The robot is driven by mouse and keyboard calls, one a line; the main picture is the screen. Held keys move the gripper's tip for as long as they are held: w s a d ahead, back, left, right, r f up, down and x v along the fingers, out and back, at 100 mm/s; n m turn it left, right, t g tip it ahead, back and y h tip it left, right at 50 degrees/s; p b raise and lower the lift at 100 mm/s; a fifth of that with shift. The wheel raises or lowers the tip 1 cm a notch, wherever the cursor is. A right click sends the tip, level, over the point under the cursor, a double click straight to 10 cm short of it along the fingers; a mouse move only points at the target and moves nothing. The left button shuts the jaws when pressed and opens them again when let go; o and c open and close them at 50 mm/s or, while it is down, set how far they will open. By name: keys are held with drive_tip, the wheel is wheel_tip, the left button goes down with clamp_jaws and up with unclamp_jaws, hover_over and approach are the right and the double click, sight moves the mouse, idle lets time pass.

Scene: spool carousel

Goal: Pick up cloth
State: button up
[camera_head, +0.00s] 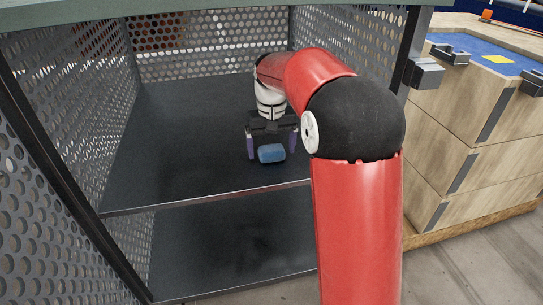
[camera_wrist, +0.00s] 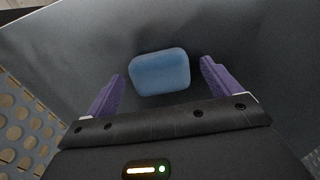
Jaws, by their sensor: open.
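The cloth (camera_head: 271,153) is a small blue folded block with rounded corners. It lies on the dark upper shelf (camera_head: 160,150) of a perforated metal cabinet. My gripper (camera_head: 271,152) is open above the shelf, with its two purple fingers to the left and right of the cloth in the head view. In the wrist view the cloth (camera_wrist: 159,72) lies just past the fingertips, between their lines, and my gripper (camera_wrist: 162,72) is empty. I cannot tell the exact height of the fingers above the shelf.
Perforated side walls (camera_head: 65,90) and a back panel (camera_head: 210,50) enclose the shelf. A lower shelf (camera_head: 235,245) lies beneath it. The upper shelf left of the cloth is bare. A wooden drawer unit (camera_head: 450,140) with a blue top stands at the right, outside the cabinet.

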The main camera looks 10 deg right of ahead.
sight(272, 149)
drive_tip(key=shift+f, duration=0.4)
drive_tip(key=c, duration=1.1)
drive_tip(key=shift+o, duration=0.2)
drive_tip(key=shift+r, duration=0.1)
drive_tip(key=shift+r+p, duration=0.55)
drive_tip(key=shift+r, duration=1)
drive_tip(key=shift+s+r, duration=0.25)
drive_tip(key=s, duration=1.7)
drive_tip(key=shift+s, duration=0.25)
drive_tip(key=shift+f, duration=0.1)
